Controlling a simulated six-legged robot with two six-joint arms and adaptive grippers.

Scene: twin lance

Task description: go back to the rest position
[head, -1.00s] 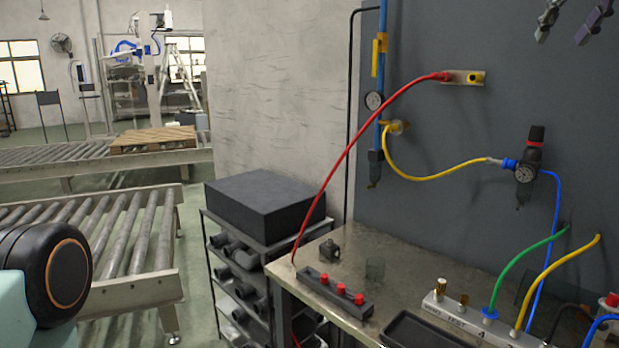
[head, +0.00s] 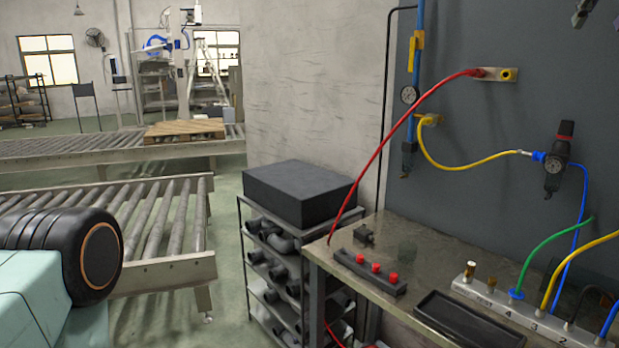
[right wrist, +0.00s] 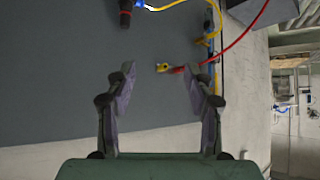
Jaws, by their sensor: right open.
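My right gripper (right wrist: 161,85) is open and empty in the right wrist view, its two fingers spread in front of the grey wall panel (right wrist: 50,80). In the head view only small parts of a dark gripper (head: 592,10) show at the top right corner, high up beside the panel and clear of the bench. My left gripper is out of view. A part of my left arm with a black round joint shows at the lower left of the head view.
A workbench (head: 392,240) holds a black block with red knobs (head: 368,270), a black tray (head: 468,318) and a fitting strip (head: 500,305) with coloured hoses. A red hose (head: 385,140) arcs to the wall. A shelf rack (head: 246,240) and roller conveyor (head: 170,272) stand to the left.

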